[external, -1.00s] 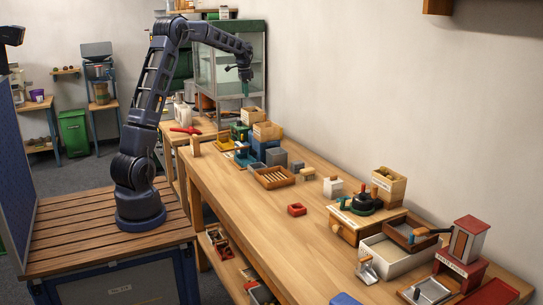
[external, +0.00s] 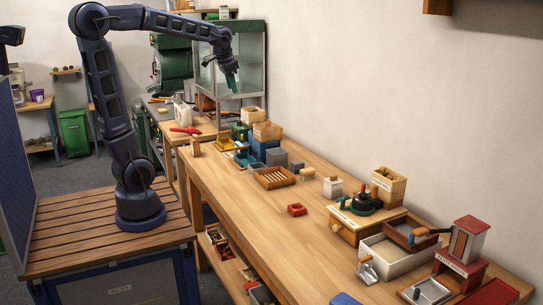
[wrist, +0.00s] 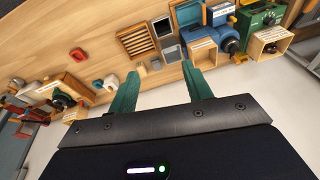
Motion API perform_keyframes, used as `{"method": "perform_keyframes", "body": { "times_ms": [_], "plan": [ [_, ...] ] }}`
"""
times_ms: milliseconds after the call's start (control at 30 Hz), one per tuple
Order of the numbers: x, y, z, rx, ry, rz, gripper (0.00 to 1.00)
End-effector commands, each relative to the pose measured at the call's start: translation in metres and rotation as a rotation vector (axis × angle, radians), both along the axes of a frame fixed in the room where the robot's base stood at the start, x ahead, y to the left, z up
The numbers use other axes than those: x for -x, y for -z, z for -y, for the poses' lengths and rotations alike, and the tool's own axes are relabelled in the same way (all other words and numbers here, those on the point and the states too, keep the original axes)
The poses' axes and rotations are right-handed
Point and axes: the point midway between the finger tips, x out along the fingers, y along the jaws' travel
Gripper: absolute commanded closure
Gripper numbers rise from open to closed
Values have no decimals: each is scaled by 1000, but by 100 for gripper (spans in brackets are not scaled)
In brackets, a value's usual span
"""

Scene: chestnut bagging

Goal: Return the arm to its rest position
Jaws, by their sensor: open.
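My gripper (external: 232,82) hangs in the air above the far part of the long workbench (external: 255,200), in front of the glass cabinet. Its green fingers point down. In the wrist view my gripper (wrist: 165,82) shows two green fingers spread apart with nothing between them. My arm rises from its base on the slatted wooden platform and bends over toward the bench. The gripper touches nothing that I can see.
A glass cabinet (external: 250,55) stands close behind my gripper. Below are wooden boxes (external: 267,131), a slatted tray (external: 274,177) and a red block (external: 297,209). A grinder-like device (external: 362,203) and a red stand (external: 466,243) are nearer. The air around my arm looks clear.

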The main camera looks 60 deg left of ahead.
Motion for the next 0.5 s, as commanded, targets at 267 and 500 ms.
{"method": "perform_keyframes", "body": {
  "times_ms": [267,500],
  "plan": [
    [76,12,56,24,-25,61,50],
    [141,36,90,55,-49,111,50]
  ]
}}
